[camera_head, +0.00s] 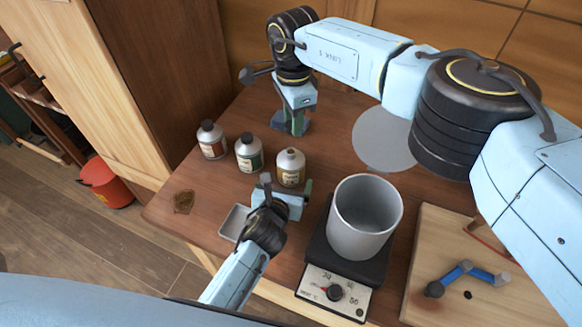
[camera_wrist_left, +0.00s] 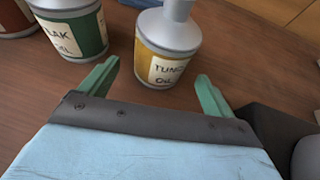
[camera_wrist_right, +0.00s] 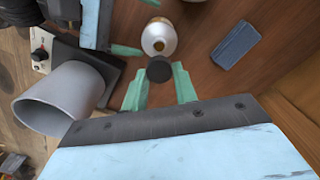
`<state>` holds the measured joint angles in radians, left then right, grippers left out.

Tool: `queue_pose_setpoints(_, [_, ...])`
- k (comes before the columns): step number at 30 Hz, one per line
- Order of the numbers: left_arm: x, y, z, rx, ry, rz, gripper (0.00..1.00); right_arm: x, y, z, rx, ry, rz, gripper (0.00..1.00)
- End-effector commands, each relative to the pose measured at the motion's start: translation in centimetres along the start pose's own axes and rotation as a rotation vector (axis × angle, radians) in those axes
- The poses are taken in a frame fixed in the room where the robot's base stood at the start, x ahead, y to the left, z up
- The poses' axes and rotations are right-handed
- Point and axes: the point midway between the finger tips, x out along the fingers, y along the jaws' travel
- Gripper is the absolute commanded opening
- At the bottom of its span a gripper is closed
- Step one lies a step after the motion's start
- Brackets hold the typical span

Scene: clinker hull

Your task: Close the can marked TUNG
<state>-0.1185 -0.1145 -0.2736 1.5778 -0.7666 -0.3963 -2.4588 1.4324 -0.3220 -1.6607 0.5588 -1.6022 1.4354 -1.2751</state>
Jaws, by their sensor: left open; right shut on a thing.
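The can marked TUNG (camera_wrist_left: 168,48) has a yellow label and stands upright on the table. In the head view it is the rightmost of three cans (camera_head: 290,168). Its neck is uncapped, and its opening shows in the right wrist view (camera_wrist_right: 158,44). My left gripper (camera_head: 286,188) is open just in front of the can, its fingertips (camera_wrist_left: 157,72) spread towards either side of the can's base. My right gripper (camera_head: 291,128) is shut on a dark round cap (camera_wrist_right: 159,70), behind the can and apart from it. The cap is hidden in the head view.
A green-labelled can (camera_head: 249,153) and a brown-labelled can (camera_head: 211,140) stand left, dark-capped. A grey pot (camera_head: 366,220) sits on a dialled heater (camera_head: 333,292) at right.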

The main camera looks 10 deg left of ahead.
Motion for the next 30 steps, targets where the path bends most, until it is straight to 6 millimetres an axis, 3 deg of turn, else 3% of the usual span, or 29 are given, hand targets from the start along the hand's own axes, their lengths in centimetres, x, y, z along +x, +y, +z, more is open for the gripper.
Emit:
queue_pose_setpoints(7, [3.2,-0.1,1.2,-0.003,0.001,0.000,0.89,0.0,0.0,0.0,0.000,0.000,0.000,0.07])
queue_pose_setpoints(21, [3.9,0.0,1.1,0.000,0.000,-0.001,0.88,0.0,0.0,0.0,0.000,0.000,0.000,0.07])
queue_pose_setpoints(30, [3.9,0.0,1.1,0.000,0.001,-0.001,0.49,0.0,0.0,0.0,0.000,0.000,0.000,0.07])
